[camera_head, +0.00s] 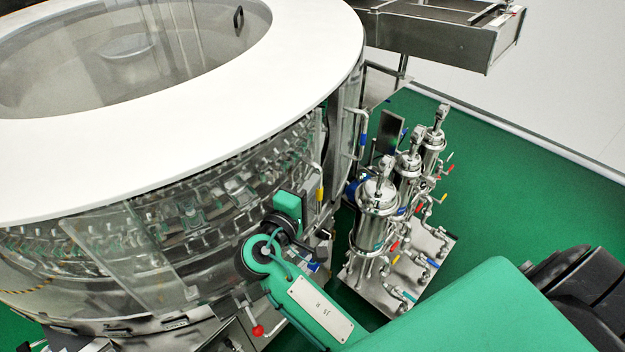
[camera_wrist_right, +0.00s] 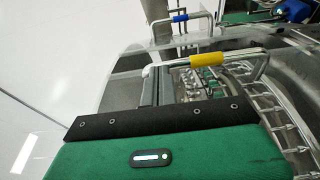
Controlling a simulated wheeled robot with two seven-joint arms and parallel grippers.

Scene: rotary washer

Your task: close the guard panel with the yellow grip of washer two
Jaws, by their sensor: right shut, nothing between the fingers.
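The yellow grip (camera_head: 319,193) is a sleeve on a metal handle at the side of the round washer, near the middle of the head view. In the right wrist view the yellow grip (camera_wrist_right: 207,60) lies just beyond and right of my fingers. My right gripper (camera_head: 307,209) is beside the handle, its fingers small and partly hidden in the head view. In the wrist view the right gripper (camera_wrist_right: 157,75) is shut and empty, its dark fingers close to the handle's left end. Contact cannot be told. The clear guard panel's edges are hard to make out. My left gripper is not in view.
A second handle with a blue grip (camera_head: 363,139) stands farther along the washer. The washer's white top ring (camera_head: 335,60) overhangs its side. Metal filter housings (camera_head: 378,210) with valves stand right of my gripper. Green floor (camera_head: 520,190) beyond them is clear.

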